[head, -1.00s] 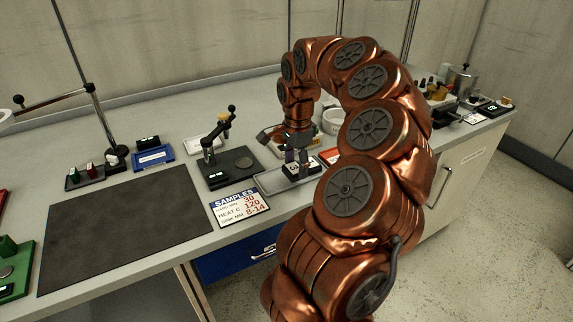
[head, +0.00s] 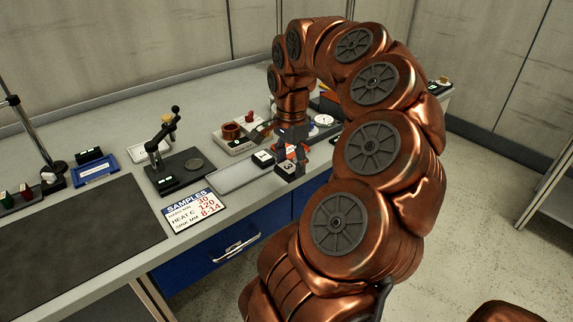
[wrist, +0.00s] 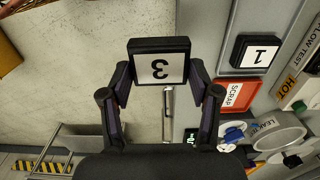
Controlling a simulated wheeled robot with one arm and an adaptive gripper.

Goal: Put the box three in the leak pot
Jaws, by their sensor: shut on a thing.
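Box three (wrist: 160,68), a black box with a white label reading 3, is held between the fingertips of my gripper (wrist: 158,80). In the head view, my gripper (head: 291,150) holds box three (head: 287,168) near the counter's front edge. In the wrist view, floor and the drawer front show behind the box. The leak pot (wrist: 280,131), a round grey vessel by a LEAK label, is at the lower right of the wrist view, apart from the gripper. I cannot make it out surely in the head view.
Box one (wrist: 254,53) sits on the grey tray (head: 240,175) beside my gripper. A blue drawer (head: 225,250) is under the counter. The dark mat (head: 80,240) is clear.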

